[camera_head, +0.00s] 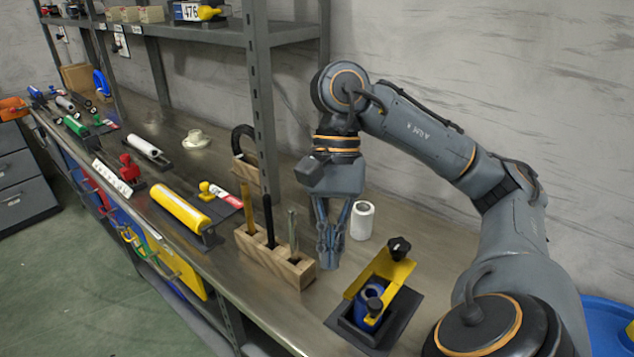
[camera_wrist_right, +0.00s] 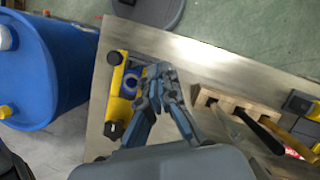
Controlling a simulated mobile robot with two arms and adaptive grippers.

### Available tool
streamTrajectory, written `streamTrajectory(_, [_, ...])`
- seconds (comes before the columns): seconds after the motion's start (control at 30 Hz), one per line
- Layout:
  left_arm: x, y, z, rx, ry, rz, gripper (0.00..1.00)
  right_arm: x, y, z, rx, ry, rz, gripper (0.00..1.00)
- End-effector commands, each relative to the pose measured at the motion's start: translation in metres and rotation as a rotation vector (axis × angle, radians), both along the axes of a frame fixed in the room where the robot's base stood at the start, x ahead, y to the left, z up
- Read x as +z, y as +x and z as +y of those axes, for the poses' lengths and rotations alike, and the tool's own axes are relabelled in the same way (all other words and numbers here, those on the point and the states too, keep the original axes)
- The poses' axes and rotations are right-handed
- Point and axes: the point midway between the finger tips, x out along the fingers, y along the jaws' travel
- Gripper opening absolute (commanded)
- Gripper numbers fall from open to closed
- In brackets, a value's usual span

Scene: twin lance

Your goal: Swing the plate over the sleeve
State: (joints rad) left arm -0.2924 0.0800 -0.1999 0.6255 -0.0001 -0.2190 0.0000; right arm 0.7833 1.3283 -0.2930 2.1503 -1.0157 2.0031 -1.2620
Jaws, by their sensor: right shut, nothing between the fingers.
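A yellow plate (camera_head: 399,272) with black knobs at its ends stands at a dark base (camera_head: 408,317) near the front of the bench. The blue sleeve (camera_head: 362,303) sits in the base beside the plate, with its round opening partly showing. In the right wrist view the plate (camera_wrist_right: 119,98) lies left of the sleeve (camera_wrist_right: 130,84). My right gripper (camera_head: 329,262) points down, shut and empty, behind and left of the base. In the wrist view its fingertips (camera_wrist_right: 161,70) are right of the sleeve, apart from it. My left gripper is not in view.
A wooden block (camera_head: 277,263) with upright tools stands left of my right gripper. A white roll (camera_head: 362,220) stands just behind it. A shelf post (camera_head: 262,110) rises further left. A blue drum (camera_wrist_right: 45,75) stands off the bench edge.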

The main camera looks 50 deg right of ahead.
Motion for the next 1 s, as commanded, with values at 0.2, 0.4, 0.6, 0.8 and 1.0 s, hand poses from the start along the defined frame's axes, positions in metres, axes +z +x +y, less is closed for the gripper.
streamTrajectory(0.2, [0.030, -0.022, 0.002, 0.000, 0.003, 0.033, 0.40, 0.038, 0.013, 0.001, -0.001, 0.000, -0.003, 0.00])
streamTrajectory(0.4, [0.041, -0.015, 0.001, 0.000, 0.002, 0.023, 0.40, 0.052, 0.020, 0.001, 0.000, 0.001, -0.001, 0.00])
streamTrajectory(0.6, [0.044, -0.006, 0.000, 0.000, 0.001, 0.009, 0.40, 0.055, 0.022, 0.001, -0.001, -0.001, 0.001, 0.00])
streamTrajectory(0.8, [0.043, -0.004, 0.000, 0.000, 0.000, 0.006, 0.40, 0.054, 0.022, 0.001, -0.001, 0.000, 0.000, 0.00])
streamTrajectory(1.0, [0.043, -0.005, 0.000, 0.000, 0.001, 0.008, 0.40, 0.054, 0.022, 0.001, -0.001, 0.000, 0.000, 0.00])
